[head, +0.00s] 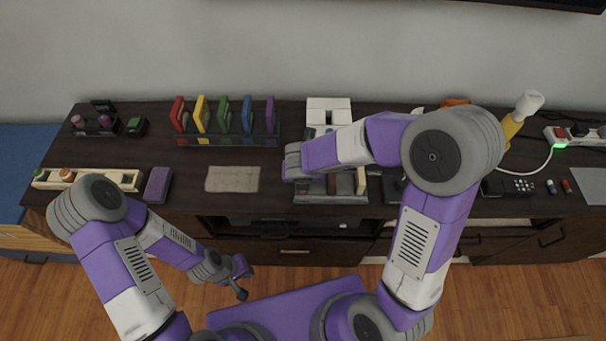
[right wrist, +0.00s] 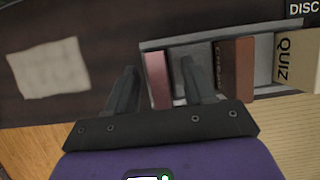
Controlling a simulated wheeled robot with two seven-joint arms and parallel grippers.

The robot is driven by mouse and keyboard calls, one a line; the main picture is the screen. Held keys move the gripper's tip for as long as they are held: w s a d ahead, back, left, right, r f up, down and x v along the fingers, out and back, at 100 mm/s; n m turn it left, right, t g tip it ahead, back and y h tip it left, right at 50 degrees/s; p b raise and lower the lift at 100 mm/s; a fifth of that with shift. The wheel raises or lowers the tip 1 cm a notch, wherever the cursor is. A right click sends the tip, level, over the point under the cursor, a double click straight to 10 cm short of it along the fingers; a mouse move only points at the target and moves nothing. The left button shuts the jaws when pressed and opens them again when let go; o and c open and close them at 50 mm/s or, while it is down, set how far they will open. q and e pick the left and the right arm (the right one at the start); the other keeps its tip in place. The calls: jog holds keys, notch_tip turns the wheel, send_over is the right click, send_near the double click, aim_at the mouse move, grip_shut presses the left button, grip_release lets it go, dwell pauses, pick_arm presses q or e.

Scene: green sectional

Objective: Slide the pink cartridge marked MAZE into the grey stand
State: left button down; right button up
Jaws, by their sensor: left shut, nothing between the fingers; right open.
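The pink cartridge (right wrist: 155,88) stands at the left end of the grey stand (right wrist: 199,51) in the right wrist view; its marking is not readable, and I cannot tell how deep it sits. My right gripper (right wrist: 159,67) is open, one finger on each side of the pink cartridge. In the head view the stand (head: 318,198) is partly under my right arm, and that arm hides the pink cartridge and the right fingers. My left gripper (head: 241,286) is shut and empty, low in front of the cabinet, away from the stand.
A brown cartridge (right wrist: 235,68) and a cream one marked QUIZ (right wrist: 287,65) stand to the right in the same stand. A beige cloth or paper (head: 232,179) lies left of it. A rack of coloured cartridges (head: 198,140) and a white device (head: 328,108) stand behind.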

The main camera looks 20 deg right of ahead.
jog(key=p+v, duration=0.3)
jog(key=v, duration=0.3)
jog(key=shift+a+r+p, duration=0.1)
jog(key=shift+r+p, duration=0.2)
jog(key=shift+r, duration=0.05)
jog(key=shift+s+r, duration=0.3)
jog(key=shift+r, duration=0.1)
